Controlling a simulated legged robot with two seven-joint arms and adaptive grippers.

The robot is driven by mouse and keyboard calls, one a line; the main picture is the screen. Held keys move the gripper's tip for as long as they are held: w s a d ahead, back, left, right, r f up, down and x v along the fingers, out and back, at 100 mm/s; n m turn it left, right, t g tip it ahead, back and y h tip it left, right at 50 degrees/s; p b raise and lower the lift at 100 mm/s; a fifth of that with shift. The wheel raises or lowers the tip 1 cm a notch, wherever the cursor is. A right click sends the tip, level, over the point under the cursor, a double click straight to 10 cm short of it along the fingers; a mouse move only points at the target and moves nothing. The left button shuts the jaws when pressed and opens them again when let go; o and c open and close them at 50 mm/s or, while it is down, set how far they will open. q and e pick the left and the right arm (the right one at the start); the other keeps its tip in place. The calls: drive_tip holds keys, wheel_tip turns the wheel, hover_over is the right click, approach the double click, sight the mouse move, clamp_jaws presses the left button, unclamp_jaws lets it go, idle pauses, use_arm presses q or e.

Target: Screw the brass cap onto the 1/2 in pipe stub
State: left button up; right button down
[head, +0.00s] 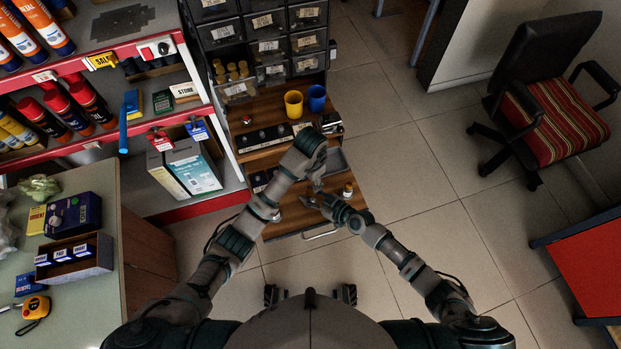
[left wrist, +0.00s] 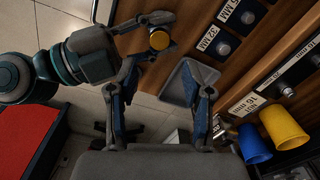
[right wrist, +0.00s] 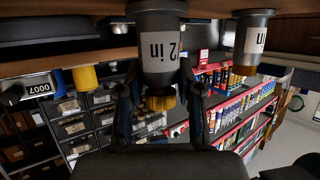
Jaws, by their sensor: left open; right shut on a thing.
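In the right wrist view a dark grey pipe stub (right wrist: 160,50) with a white label ending in "2 in" fills the top middle. The brass cap (right wrist: 161,101) is at its end, in line with it, between my right fingers. I cannot tell how far its thread is engaged. My right gripper (head: 312,201) is shut on the cap, low over the bench front. It also shows in the left wrist view, by a yellowish round piece (left wrist: 159,40). My left gripper (head: 316,186) is open and empty, close to the right one. Its spread fingers (left wrist: 163,112) show in its wrist view.
Another labelled stub (right wrist: 250,45) stands beside the first. A grey tray (left wrist: 180,88), a yellow cup (head: 293,104) and a blue cup (head: 317,98) are on the bench. Drawers (head: 268,47) rise behind. A counter (head: 85,300) is at left; open floor (head: 420,170) lies right.

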sight(310, 192)
use_arm(q)
drive_tip(key=shift+f, duration=0.15)
drive_tip(key=shift+f, duration=3.85)
clamp_jaws()
drive_tip(key=shift+o, duration=0.5)
unclamp_jaws()
